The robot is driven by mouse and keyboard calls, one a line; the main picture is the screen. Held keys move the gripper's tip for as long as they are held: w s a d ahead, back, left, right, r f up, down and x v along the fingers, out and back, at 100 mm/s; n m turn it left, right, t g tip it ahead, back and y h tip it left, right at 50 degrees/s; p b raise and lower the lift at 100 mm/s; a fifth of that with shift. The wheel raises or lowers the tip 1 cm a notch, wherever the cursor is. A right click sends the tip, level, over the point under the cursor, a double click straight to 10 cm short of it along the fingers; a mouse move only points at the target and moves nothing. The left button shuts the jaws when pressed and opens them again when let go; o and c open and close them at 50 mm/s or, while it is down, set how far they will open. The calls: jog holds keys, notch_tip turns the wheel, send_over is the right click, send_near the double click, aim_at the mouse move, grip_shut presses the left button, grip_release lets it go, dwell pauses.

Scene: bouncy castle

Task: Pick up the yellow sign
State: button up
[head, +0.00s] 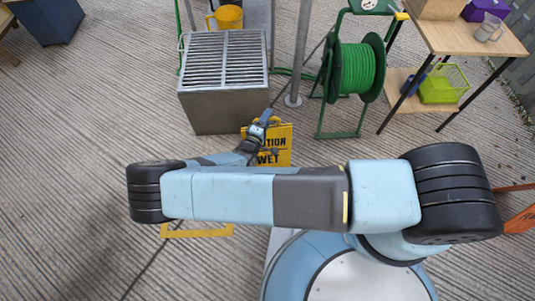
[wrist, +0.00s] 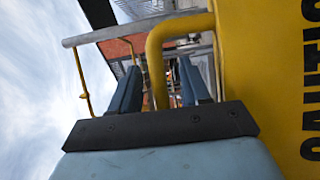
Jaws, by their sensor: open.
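The yellow sign (head: 281,156) stands in front of the metal grated box in the head view. Its black lettering reads in part "TION" and "WET", and my arm hides its lower part. In the wrist view the sign's yellow panel (wrist: 262,70) fills the right side, with its curved yellow handle (wrist: 155,60) to the left. My gripper (wrist: 160,78) is open, and the handle shows between its two blue fingers. In the head view my gripper (head: 259,130) is at the sign's top left edge. I cannot tell whether a finger touches the handle.
A metal grated box (head: 222,105) stands just behind the sign, with a yellow bucket (head: 228,18) beyond it. A green hose reel (head: 357,68) and a wooden table (head: 465,35) stand right. A yellow frame (head: 196,233) lies below my arm. The left ground is mostly clear.

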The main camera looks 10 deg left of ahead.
jog(key=shift+c, duration=0.2)
grip_shut()
jog(key=shift+s, duration=0.1)
dwell(1.0)
